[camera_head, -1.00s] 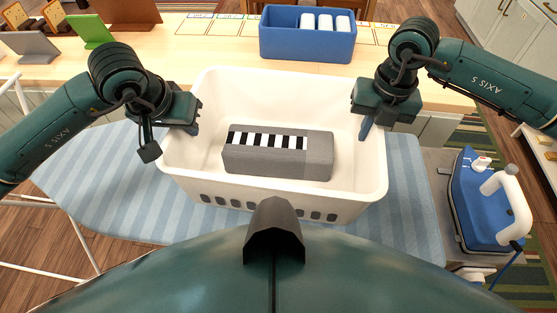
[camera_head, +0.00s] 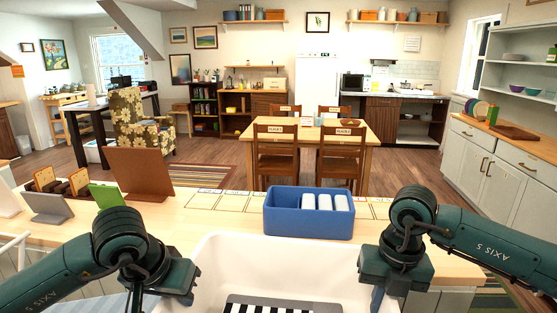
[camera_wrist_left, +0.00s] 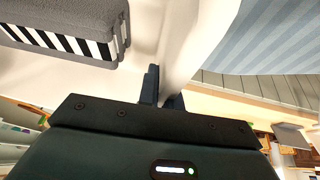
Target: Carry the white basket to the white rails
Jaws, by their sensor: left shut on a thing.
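The white basket (camera_head: 280,262) is at the bottom middle of the head view, its lower part cut off by the frame edge. My left gripper (camera_head: 183,293) is at its left side. The left wrist view shows that gripper (camera_wrist_left: 163,92) shut on the basket's wall (camera_wrist_left: 192,40), one finger on each side. My right gripper (camera_head: 380,294) is at the basket's right wall; its fingers are mostly hidden, so its grip is unclear. A grey block with black and white stripes (camera_head: 275,307) lies in the basket. I cannot pick out the white rails with certainty.
A wooden counter (camera_head: 215,225) lies just beyond the basket, bearing a blue bin (camera_head: 308,222) with white rolls, a green tablet (camera_head: 106,194) and a brown board (camera_head: 140,173). Further off are a dining table (camera_head: 328,133) with chairs, cabinets (camera_head: 490,155) at right, and open wooden floor.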

